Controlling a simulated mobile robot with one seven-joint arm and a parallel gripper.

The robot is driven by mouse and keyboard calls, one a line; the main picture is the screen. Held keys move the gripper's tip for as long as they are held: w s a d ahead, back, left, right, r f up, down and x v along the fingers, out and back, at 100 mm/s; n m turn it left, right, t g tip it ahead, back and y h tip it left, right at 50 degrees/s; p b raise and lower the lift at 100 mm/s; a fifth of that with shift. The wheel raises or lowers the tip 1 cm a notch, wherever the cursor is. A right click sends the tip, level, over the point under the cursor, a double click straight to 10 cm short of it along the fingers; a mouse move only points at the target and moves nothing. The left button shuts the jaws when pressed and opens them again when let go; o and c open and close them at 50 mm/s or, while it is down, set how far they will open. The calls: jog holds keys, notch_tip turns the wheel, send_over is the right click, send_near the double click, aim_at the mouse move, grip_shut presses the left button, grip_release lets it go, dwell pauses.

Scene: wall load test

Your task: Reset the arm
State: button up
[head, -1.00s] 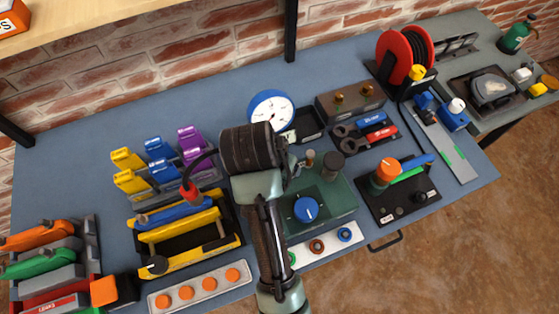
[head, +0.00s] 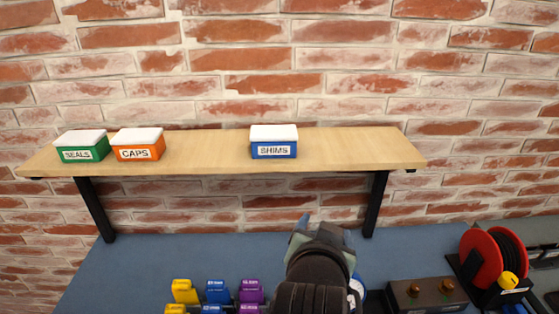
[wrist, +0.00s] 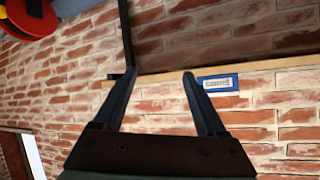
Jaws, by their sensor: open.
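My arm shows in the head view at the bottom centre, raised in front of the bench's back edge and below the shelf. Its gripper is mostly hidden there behind my own wrist. In the wrist view my gripper (wrist: 160,75) is open, its two dark fingers well apart with nothing between them. The brick wall (wrist: 160,105) fills the space beyond the fingers. The blue SHIMS box (head: 273,143) stands on the wooden shelf (head: 350,150) in the head view. It also shows in the wrist view (wrist: 218,83), just right of the right fingertip.
The shelf also holds a green SEALS box (head: 82,147) and an orange CAPS box (head: 138,145). Black brackets (head: 375,205) hold it up. The blue bench (head: 150,260) bears yellow, blue and purple blocks (head: 217,291), a dark block with brass knobs (head: 425,295) and a red reel (head: 485,260).

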notch_tip(320, 180, up, 14)
jog(key=a+n+t, duration=0.2)
jog(key=a+t, duration=0.1)
jog(key=t, duration=0.2)
jog(key=s+a+r+n+t+y, duration=0.1)
jog(key=s+r+t, duration=0.4)
jog(key=r, duration=0.7)
jog(key=s+a+r+n+t+y, duration=0.2)
jog(key=s+r+t, duration=0.3)
jog(key=r, duration=0.6)
jog(key=s+a, duration=0.1)
jog(key=s, duration=0.1)
jog(key=shift+s+a+r+n, duration=0.25)
jog(key=shift+s+r+n, duration=0.05)
jog(key=shift+s+r, duration=0.1)
